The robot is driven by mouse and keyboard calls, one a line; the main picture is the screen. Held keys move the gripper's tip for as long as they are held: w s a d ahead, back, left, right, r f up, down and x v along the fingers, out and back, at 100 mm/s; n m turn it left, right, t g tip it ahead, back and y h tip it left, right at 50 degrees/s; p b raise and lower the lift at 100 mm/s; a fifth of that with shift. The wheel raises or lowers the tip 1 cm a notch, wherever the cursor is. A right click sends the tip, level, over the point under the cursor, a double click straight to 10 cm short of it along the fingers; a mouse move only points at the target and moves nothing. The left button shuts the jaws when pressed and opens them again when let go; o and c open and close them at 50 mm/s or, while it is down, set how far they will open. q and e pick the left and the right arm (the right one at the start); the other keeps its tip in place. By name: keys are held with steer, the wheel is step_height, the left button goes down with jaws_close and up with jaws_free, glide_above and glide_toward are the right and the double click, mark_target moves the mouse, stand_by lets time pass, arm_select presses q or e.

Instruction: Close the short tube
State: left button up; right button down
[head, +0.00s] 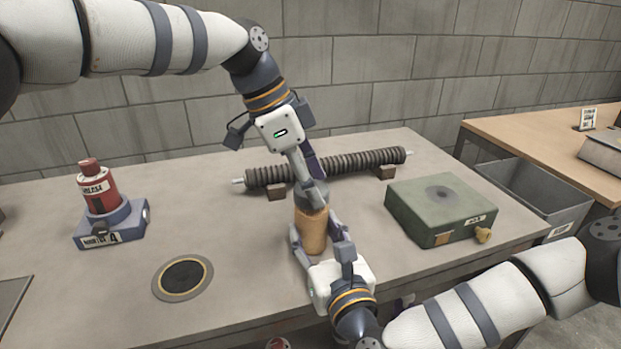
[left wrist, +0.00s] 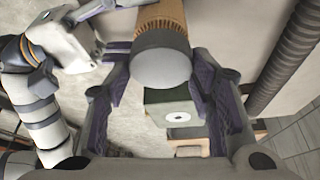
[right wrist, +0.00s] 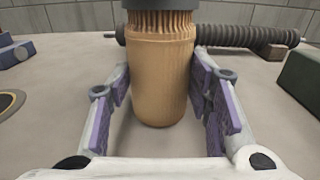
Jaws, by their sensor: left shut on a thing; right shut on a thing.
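The short tube (head: 311,231) is tan and stands upright above the table, with ribs around its upper end. My right gripper (head: 318,243) is shut on its lower body, with one finger on each side in the right wrist view (right wrist: 160,85). A dark grey cap (right wrist: 160,4) is at the tube's top and appears to touch the ribs; its round face shows in the left wrist view (left wrist: 163,68). My left gripper (head: 311,188) is shut on the cap from above. How far the cap sits over the tube is hidden.
A long dark ribbed tube (head: 340,167) lies on blocks behind. A green box (head: 440,207) stands right, and a red bottle (head: 98,188) on a blue stand (head: 112,226) left. A round dark-centred disc (head: 182,277) lies front left. A grey bin (head: 535,190) is beyond the table's right edge.

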arm_select(q)
steer(key=shift+f, duration=0.4)
steer(key=m+g, duration=0.1)
steer(key=m, duration=0.2)
steer(key=o, duration=0.8)
steer(key=shift+r, duration=2.25)
steer(key=shift+o, duration=0.3)
steer(key=o, duration=0.5)
